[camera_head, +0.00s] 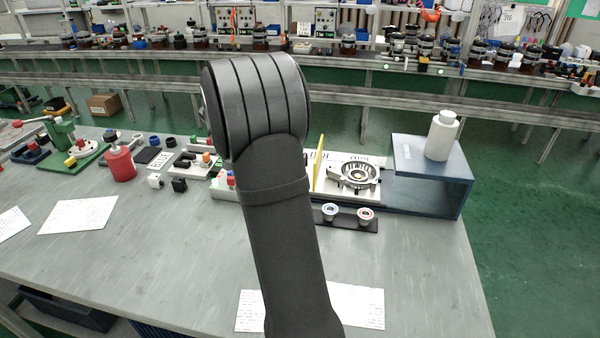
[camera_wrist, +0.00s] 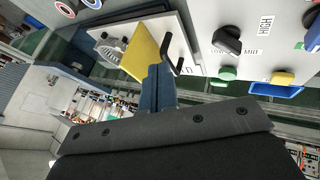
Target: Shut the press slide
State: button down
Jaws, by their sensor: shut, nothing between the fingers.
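The press slide is a pale plate (camera_head: 345,189) in the head view, carrying a round metal housing (camera_head: 357,173). It lies left of the dark blue press frame (camera_head: 430,187), and a yellow upright plate (camera_head: 320,163) stands at its left end. In the wrist view the yellow plate (camera_wrist: 144,52) is just beyond my gripper (camera_wrist: 158,72), near a black handle-like part (camera_wrist: 172,55). The gripper's fingers are together with nothing between them. I cannot tell whether they touch the yellow plate. In the head view my arm hides the gripper.
A white bottle (camera_head: 442,136) stands on the press frame. A dark strip with two round parts (camera_head: 347,217) lies in front of the slide. In the wrist view, a control panel (camera_wrist: 245,50) with knobs is close at right. Paper sheets (camera_head: 357,303) lie at the front; the bench right of them is clear.

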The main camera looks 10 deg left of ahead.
jog(key=x, duration=1)
jog(key=shift+d+f, duration=0.1)
jog(key=shift+f, duration=0.05)
jog(key=d, duration=0.2)
jog(key=shift+d+r, duration=0.25)
jog(key=shift+d, duration=0.65)
